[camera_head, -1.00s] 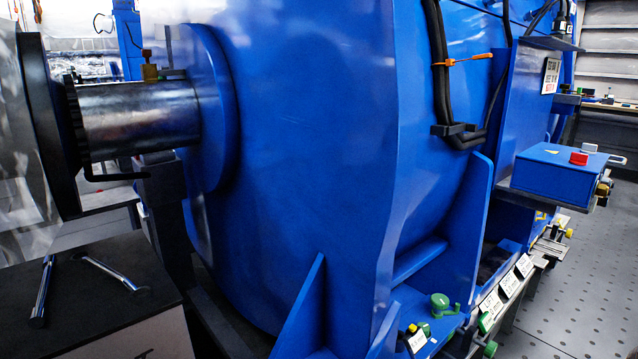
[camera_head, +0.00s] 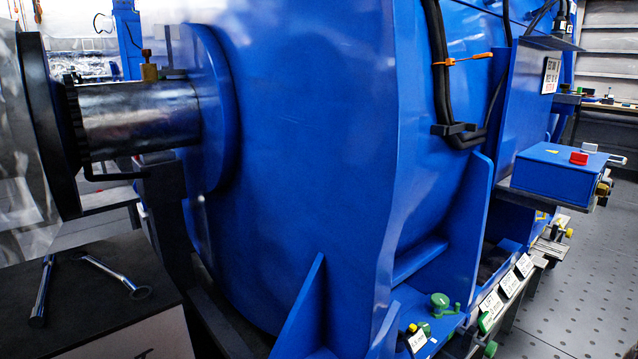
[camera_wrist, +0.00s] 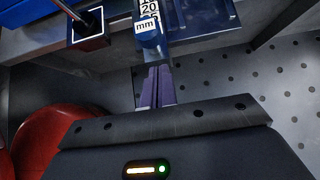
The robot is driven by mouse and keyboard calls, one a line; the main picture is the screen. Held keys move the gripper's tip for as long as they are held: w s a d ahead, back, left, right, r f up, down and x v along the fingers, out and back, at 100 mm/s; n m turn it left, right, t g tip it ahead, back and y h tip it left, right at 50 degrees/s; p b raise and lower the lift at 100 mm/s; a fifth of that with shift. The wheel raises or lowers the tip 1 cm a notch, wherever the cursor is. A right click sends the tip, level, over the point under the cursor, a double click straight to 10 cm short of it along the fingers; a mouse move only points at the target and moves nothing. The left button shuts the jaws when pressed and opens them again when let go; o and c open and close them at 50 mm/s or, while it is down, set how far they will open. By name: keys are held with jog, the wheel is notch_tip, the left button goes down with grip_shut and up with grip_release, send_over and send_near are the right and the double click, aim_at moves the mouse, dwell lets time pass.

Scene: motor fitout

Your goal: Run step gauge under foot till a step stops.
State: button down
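In the wrist view my gripper (camera_wrist: 155,88) shows as two narrow purple fingers close together. They meet the near end of a blue block (camera_wrist: 150,38) with a white "20 mm" label, which looks like the step gauge. The far end of the gauge runs out of the top of the picture, so its contact with a foot cannot be seen. My gripper is not visible there.
A blue box (camera_head: 555,170) with a red knob juts out at right. Several labelled cards (camera_head: 510,284) stand along the base rail. Wrenches (camera_head: 112,274) lie on a dark bench top at left. Perforated floor (camera_head: 580,290) is open at right. Red round shapes (camera_wrist: 55,135) show at left in the wrist view.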

jog(key=shift+w+a+b, duration=0.45)
jog(key=shift+w+a, duration=1.15)
jog(key=shift+w, duration=0.25)
jog(key=shift+w+a+b, duration=0.45)
jog(key=shift+w+a, duration=1.1)
jog(key=shift+w, duration=0.3)
jog(key=shift+s+d, duration=0.1)
jog(key=shift+s, duration=0.05)
jog(key=shift+s+d, duration=1.25)
jog(key=shift+s, duration=0.2)
jog(key=w+r+p+v, duration=0.1)
jog(key=p+v, duration=0.3)
jog(key=v, duration=0.3)
jog(key=shift+a+p, duration=0.35)
jog(key=shift+p, duration=0.05)
jog(key=shift+r, duration=0.1)
